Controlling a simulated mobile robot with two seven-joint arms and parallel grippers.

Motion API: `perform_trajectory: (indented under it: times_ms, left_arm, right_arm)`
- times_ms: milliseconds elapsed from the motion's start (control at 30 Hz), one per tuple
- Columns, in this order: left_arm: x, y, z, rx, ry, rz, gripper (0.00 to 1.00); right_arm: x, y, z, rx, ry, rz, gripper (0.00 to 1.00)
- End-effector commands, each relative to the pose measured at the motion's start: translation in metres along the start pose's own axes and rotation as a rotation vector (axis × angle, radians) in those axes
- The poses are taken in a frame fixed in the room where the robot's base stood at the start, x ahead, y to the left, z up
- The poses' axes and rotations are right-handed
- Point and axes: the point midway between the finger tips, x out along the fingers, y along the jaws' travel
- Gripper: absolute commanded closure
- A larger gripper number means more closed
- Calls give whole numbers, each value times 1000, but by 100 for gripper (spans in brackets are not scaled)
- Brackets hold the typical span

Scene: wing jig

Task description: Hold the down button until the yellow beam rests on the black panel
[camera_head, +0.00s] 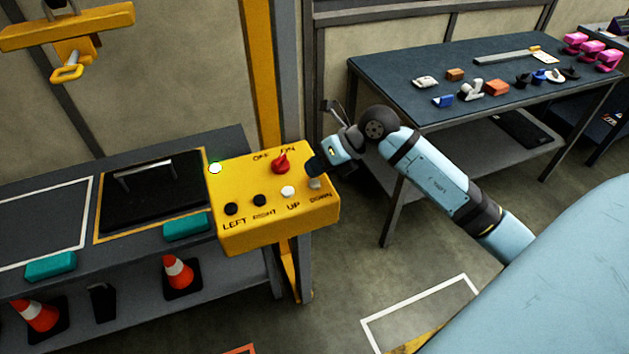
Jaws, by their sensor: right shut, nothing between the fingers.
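A yellow control box (270,232) shows at centre, with black LEFT and RIGHT buttons, a white UP button (288,192) and a pale DOWN button (315,184). My right gripper (312,168) is shut and empty, its tip just above the DOWN button; I cannot tell whether it touches. The yellow beam (100,22) hangs at the upper left with a hook (68,71) beneath it. The black panel (150,205) with a metal handle lies inside a yellow outline on the left table, well below the beam. My left gripper is not in view.
A dark table (430,65) with several small parts stands at the right. Cones (178,272) sit on the left table's lower shelf.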

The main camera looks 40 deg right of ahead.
Motion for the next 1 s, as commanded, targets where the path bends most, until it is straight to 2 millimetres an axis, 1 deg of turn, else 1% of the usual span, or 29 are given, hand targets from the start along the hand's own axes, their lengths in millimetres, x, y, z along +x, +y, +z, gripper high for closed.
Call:
perform_trajectory:
  times_ms: [667, 1000]
  left_arm:
    - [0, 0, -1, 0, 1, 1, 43]
    - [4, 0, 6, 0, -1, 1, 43]
  right_arm:
    - [0, 0, 0, 0, 0, 0, 100]
    - [6, -5, -5, 0, -1, 0, 100]
